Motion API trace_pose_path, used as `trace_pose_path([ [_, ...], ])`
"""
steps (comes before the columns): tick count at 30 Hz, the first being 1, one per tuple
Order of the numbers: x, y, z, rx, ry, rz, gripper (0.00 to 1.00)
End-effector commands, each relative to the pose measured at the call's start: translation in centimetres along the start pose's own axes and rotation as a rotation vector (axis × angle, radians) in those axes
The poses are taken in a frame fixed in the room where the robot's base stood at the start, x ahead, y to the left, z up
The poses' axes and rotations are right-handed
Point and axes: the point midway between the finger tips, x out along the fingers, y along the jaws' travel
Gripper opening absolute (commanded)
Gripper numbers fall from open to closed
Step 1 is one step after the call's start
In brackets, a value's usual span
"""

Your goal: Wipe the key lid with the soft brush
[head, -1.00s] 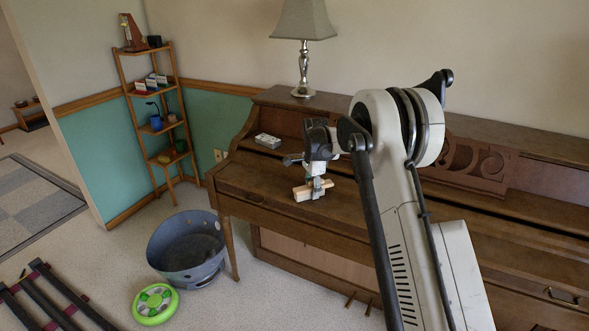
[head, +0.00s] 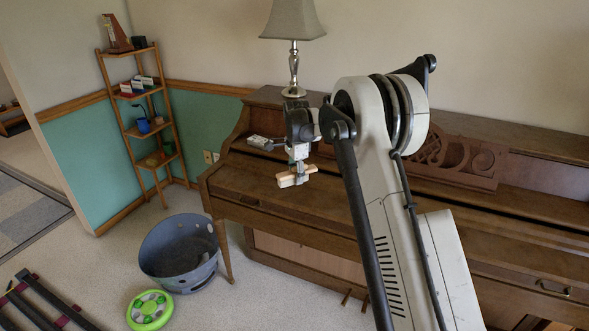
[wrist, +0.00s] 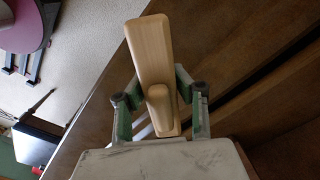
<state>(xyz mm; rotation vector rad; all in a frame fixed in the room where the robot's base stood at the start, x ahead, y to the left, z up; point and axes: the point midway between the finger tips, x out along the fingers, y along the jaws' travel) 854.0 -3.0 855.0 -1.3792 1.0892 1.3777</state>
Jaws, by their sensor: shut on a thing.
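The soft brush (head: 296,178) has a pale wooden body and handle. My gripper (head: 299,167) is shut on it over the left part of the piano's brown key lid (head: 245,186). In the wrist view the brush (wrist: 150,52) shows its wooden back and a rounded handle between the two fingers of my gripper (wrist: 159,95). Its bristles are hidden there. I cannot tell whether the brush touches the lid. My arm covers the middle of the piano in the head view.
A lamp (head: 293,65) stands on the piano's top. A grey tub (head: 180,250) and a green round toy (head: 150,309) are on the floor. A wooden shelf (head: 151,130) stands at left.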

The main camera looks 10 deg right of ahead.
Motion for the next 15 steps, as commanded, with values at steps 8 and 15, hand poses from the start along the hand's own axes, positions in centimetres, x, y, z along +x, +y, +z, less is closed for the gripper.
trace_pose_path([
  [8,-2.6,0.0,0.0,0.001,0.0,0.0,0.0],
  [15,-3.0,0.0,-0.1,0.001,0.0,0.0,0.0],
])
